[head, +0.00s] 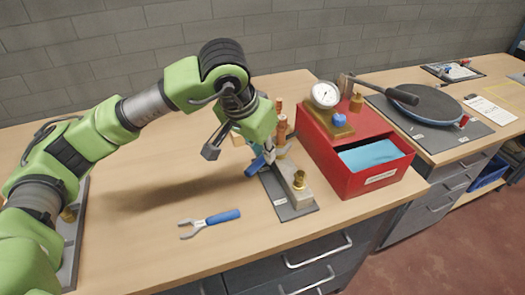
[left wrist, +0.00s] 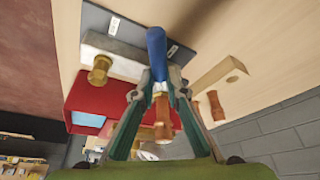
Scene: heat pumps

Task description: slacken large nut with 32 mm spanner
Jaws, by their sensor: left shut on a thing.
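My left gripper (head: 268,155) is shut on a blue-handled spanner (head: 256,166), over the mat at the middle of the bench. In the left wrist view the two fingers of the gripper (left wrist: 160,85) close on the blue handle (left wrist: 157,45); the spanner's jaw is hard to make out. A brass nut (head: 299,180) sits at the near end of a pale block (head: 291,178); it also shows in the left wrist view (left wrist: 98,72), apart from the spanner. A second blue-handled spanner (head: 210,222) lies on the bench. Size marks are unreadable. My right gripper is not in view.
A dark mat (head: 293,212) lies under the block. Copper fittings (head: 281,125) stand behind it. A red box (head: 375,182) with a gauge (head: 325,95) on top stands close on the right. The bench left of the mat is mostly clear.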

